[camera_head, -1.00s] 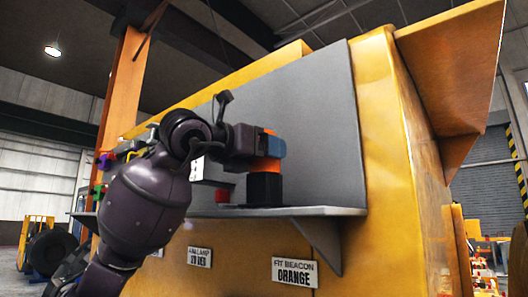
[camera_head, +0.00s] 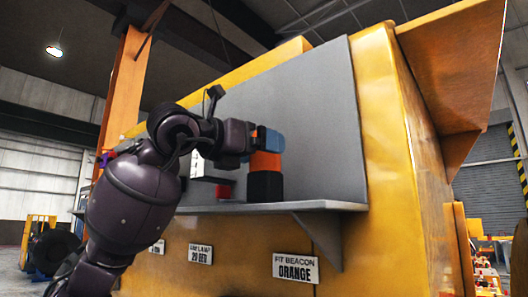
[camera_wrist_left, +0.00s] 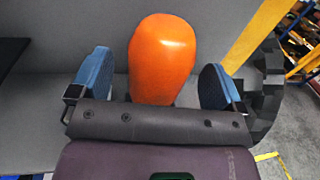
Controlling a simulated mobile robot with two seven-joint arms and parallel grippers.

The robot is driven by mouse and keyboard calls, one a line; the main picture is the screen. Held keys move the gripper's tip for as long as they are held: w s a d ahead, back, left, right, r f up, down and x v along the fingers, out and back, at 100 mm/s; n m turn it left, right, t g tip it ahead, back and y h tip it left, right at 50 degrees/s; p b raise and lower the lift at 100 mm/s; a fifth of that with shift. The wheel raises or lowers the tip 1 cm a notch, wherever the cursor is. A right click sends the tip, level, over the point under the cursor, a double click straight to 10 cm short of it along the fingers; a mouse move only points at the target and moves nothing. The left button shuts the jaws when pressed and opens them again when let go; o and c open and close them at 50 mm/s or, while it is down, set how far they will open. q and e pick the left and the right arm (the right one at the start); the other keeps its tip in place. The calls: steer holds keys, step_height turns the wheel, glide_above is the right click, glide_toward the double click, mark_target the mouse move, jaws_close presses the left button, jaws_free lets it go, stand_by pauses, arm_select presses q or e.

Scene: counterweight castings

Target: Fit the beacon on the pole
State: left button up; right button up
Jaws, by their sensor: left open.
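The orange beacon (camera_head: 265,160) stands upright on a black cylindrical base (camera_head: 265,186) on the grey shelf, above a sign reading FIT BEACON ORANGE (camera_head: 295,267). In the left wrist view the rounded orange beacon (camera_wrist_left: 163,55) lies between the two blue finger pads. My left gripper (camera_head: 266,142) is open around the upper part of the beacon; in the wrist view (camera_wrist_left: 157,82) a gap shows on each side. The finger hides part of the beacon in the head view. The pole is not clearly distinguishable from the black base. My right gripper is not in view.
The grey shelf (camera_head: 325,205) runs along a yellow casting (camera_head: 385,130), with a grey panel (camera_head: 325,120) behind it. A red object (camera_head: 224,191) sits left of the beacon, partly behind my arm. Another sign reads CAB LAMP 20 RED (camera_head: 200,254).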

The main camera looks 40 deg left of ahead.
arm_select(q)
steer(key=b+v, duration=0.1)
steer(key=v, duration=0.8)
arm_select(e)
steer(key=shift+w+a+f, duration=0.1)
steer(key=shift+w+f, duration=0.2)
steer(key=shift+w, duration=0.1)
arm_select(q)
steer(key=shift+w, duration=0.1)
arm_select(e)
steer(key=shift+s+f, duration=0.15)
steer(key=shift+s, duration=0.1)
